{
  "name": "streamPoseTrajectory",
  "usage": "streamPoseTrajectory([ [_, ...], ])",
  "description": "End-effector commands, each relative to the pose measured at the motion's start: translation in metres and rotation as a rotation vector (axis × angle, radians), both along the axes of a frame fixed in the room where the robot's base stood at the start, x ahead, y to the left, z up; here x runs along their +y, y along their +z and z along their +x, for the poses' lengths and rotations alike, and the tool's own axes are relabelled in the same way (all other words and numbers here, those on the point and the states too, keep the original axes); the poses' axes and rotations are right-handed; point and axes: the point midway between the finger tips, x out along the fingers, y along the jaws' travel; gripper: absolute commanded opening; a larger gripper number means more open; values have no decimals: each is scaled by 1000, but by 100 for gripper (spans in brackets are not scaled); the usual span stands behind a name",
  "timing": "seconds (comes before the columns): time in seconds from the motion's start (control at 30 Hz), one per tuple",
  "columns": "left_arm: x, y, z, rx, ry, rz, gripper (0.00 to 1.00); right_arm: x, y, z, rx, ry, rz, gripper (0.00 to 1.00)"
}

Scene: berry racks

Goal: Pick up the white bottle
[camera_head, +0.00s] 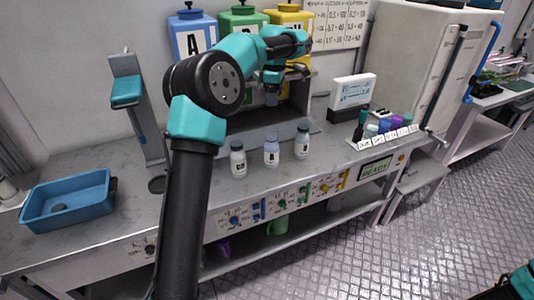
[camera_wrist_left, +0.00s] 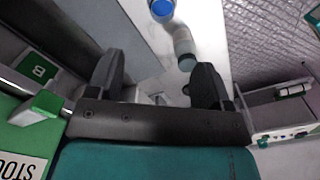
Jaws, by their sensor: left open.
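Three small bottles stand upright in a row on the grey bench. My left gripper (camera_head: 271,92) is open and empty, above and behind the row. In the left wrist view its fingers (camera_wrist_left: 158,88) are apart; a blue cap (camera_wrist_left: 161,8) and a pale bottle (camera_wrist_left: 183,45) show beyond them.
Blue (camera_head: 192,38), green (camera_head: 243,20) and yellow (camera_head: 290,18) dispensers stand behind on a raised shelf. A blue tray (camera_head: 68,206) lies at the left. A rack of coloured tubes (camera_head: 384,136) is right of the bottles. The bench's front edge lies close before the bottles.

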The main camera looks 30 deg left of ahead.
Motion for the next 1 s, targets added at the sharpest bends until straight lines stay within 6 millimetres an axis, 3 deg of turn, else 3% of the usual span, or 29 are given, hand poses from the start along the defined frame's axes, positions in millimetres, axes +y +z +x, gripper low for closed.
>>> streamPoseTrajectory([
  [0.1, 4, 8, -2, 4, 19, 3, 73, 0, 0, 0, 0, 0, 0, 89],
  [0.47, 3, 2, -2, 6, 16, 2, 73, 0, 0, 0, 0, 0, 0, 89],
  [1.0, 3, -83, -3, 8, 15, 3, 73, 0, 0, 0, 0, 0, 0, 89],
])
